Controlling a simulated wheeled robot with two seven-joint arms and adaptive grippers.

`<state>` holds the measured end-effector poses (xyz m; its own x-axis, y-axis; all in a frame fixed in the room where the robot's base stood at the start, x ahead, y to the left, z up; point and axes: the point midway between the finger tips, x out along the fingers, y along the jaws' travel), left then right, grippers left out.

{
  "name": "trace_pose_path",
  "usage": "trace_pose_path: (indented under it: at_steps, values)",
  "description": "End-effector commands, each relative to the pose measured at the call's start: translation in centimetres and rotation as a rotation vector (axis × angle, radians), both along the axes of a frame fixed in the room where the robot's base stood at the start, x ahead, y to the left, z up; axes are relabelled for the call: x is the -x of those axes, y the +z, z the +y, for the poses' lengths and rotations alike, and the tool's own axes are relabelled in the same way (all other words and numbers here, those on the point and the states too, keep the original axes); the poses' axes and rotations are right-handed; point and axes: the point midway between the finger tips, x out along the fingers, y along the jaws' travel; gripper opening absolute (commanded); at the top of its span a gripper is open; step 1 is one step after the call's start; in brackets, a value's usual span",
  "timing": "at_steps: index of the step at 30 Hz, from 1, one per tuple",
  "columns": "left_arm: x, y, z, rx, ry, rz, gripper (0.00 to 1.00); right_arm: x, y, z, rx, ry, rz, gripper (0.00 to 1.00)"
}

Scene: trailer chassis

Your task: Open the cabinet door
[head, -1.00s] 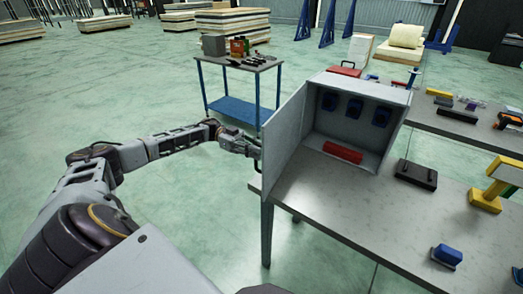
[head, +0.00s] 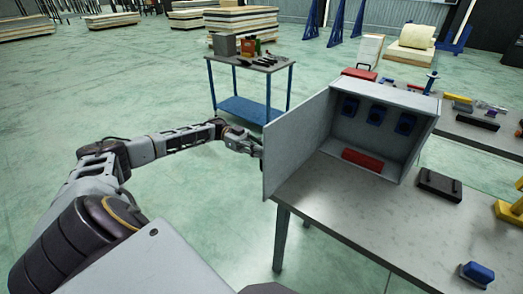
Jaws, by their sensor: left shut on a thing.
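The grey cabinet (head: 408,101) stands on the metal table. Its door (head: 294,144) is swung open to the left, past the table's left edge. Inside are several blue items on the back wall and a red block (head: 362,160) on the cabinet floor. My left gripper (head: 258,150) is at the door's outer edge, shut on the door handle, which is mostly hidden behind the door and the fingers. My right gripper is not in view.
The table (head: 335,212) also holds a black case (head: 439,185) and a blue object (head: 478,273). A workbench cart (head: 249,65) with tools stands behind my left arm. The floor left of the door is clear.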

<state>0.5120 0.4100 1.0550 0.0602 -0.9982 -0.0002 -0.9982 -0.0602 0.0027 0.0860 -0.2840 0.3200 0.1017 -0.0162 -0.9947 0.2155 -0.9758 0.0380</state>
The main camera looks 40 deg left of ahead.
Motion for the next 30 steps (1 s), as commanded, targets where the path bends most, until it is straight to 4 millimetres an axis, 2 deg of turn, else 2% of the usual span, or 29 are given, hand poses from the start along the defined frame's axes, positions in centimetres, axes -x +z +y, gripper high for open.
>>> trace_pose_path:
  at_steps: [4, 5, 9, 22, 30]
  values:
    - [0.0, -0.2, 0.1, -0.005, 0.005, 0.006, 0.00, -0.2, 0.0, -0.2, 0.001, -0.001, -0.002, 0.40]
    - [0.0, -0.2, 0.1, -0.005, 0.005, 0.006, 0.17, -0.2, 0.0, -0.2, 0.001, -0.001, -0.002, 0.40]
    - [-0.1, -0.1, 0.1, -0.004, 0.004, 0.004, 0.34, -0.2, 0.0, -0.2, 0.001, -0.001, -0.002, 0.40]
    - [-0.1, 0.1, 0.3, -0.001, 0.003, 0.000, 0.34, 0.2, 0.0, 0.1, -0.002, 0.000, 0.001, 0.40]
    - [0.0, 0.1, 2.1, -0.001, 0.005, 0.000, 0.34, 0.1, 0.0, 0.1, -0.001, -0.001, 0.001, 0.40]
